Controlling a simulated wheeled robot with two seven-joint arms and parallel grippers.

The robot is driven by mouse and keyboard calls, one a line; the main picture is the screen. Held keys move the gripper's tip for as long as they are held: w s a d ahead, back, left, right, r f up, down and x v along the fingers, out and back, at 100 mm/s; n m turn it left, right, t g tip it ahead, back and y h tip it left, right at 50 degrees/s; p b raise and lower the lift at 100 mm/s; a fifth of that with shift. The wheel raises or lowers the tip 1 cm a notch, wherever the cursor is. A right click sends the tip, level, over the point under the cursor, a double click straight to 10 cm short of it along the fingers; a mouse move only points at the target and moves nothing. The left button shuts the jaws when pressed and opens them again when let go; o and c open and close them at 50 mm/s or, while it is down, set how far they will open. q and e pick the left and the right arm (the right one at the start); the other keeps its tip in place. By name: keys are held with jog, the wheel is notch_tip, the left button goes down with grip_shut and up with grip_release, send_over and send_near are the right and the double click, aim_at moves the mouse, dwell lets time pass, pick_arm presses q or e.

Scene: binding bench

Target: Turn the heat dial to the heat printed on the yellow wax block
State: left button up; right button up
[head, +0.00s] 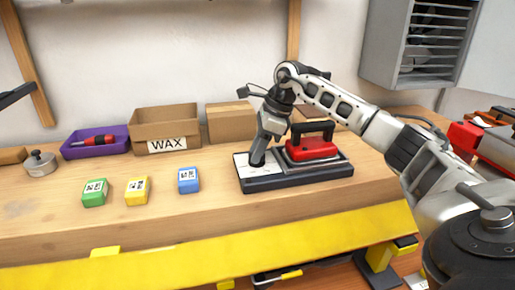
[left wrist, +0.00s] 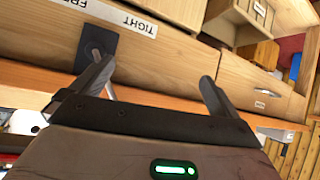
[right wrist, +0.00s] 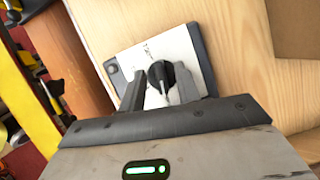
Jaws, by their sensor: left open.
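The yellow wax block (head: 137,191) lies on the bench between a green block (head: 95,192) and a blue block (head: 188,180). Its white label has dark marks too small to read. The heat dial (right wrist: 160,75) is a black knob on the white panel (right wrist: 182,48) of the dark heater base (head: 290,180). My right gripper (head: 259,160) is over the panel, fingers pointing down. In the right wrist view its fingers (right wrist: 160,80) are close together on both sides of the knob, seemingly closed on it. My left gripper (left wrist: 157,75) is open and empty, away from the blocks.
A red iron (head: 312,148) rests on the base beside the panel. Behind are an open WAX box (head: 165,125), a closed carton (head: 231,122) and a purple tray (head: 95,142). A metal pot (head: 40,163) stands at left. The bench front is clear.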

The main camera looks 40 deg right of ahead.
jog(key=shift+f, duration=0.1)
grip_shut()
jog(key=shift+m, duration=0.3)
jog(key=m+h, duration=0.1)
jog(key=m, duration=0.1)
jog(key=m+t, duration=0.1)
jog(key=m, duration=0.2)
jog(key=shift+h+p, duration=0.4)
jog(key=m+h, duration=0.1)
jog(key=m, duration=0.2)
jog(key=m+h, duration=0.1)
jog(key=m, duration=0.2)
jog(key=shift+a+t, duration=0.1)
jog(key=shift+t, duration=0.3)
jog(key=shift+h, duration=0.3)
grip_release()
